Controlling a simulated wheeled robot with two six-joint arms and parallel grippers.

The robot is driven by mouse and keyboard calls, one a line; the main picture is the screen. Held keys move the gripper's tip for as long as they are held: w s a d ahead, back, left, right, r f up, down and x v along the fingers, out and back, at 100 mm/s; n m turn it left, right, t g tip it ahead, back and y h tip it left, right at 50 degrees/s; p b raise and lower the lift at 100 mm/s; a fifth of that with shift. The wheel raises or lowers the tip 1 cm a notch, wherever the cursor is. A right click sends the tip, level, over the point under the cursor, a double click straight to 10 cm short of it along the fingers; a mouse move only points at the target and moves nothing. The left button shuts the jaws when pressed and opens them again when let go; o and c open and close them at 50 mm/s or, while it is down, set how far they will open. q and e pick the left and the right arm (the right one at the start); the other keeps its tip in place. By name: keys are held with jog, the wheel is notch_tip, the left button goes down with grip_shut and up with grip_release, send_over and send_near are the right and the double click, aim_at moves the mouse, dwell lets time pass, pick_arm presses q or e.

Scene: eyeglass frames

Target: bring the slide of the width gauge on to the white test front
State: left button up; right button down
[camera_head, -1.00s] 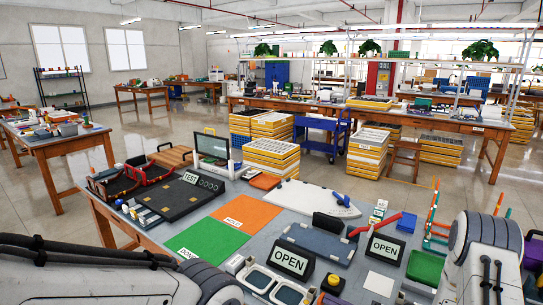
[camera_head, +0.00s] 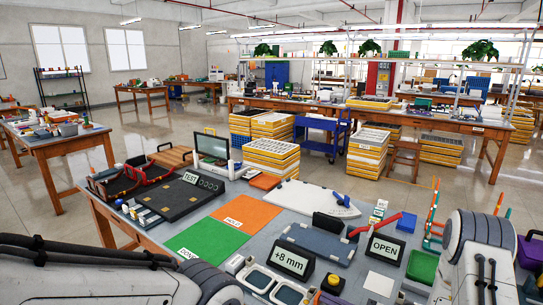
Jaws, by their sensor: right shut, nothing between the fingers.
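The white test front (camera_head: 249,274) lies at the bottom of the head view; two white-rimmed openings with dark insides show, cut by the lower edge. A small white block (camera_head: 235,263) stands at its left. At its right is a dark part with a yellow knob (camera_head: 333,281), which looks like the slide of the width gauge; I cannot tell whether it touches the front. A display behind the front reads +8 mm (camera_head: 291,262). My right arm comes in at the lower right; its gripper is shut and empty, its fingertips not clearly visible. My left gripper is out of view.
A second display (camera_head: 384,248) reads OPEN. Behind are a blue-grey plate (camera_head: 318,242), a red-handled tool (camera_head: 376,226), green (camera_head: 206,238) and orange (camera_head: 247,215) mats and a white board (camera_head: 305,197). A green block (camera_head: 422,267) sits near my right arm.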

jog(key=shift+w+a, duration=0.2)
jog(key=shift+a, duration=0.05)
dwell(0.4)
jog(key=shift+s+d, duration=0.1)
dwell(0.3)
jog(key=shift+v, duration=2.4)
jog(key=s+a+r+n+g+h+p, duration=0.1)
jog(key=s+a+r+n+g, duration=0.45)
jog(key=a+g, duration=0.2)
jog(key=s+a+r+n+g+h+p, duration=0.1)
jog(key=s+a+r+n+g+p, duration=0.1)
jog(key=s+a+r+n+g, duration=0.35)
jog(key=s+r+n+t+h+p, duration=0.3)
jog(key=s+r+n+h, duration=0.4)
jog(key=s+n+h, duration=0.5)
jog(key=shift+s+a+r+n+p, duration=0.15)
jog(key=shift+s+a+n+p, duration=0.3)
jog(key=shift+n, duration=1.15)
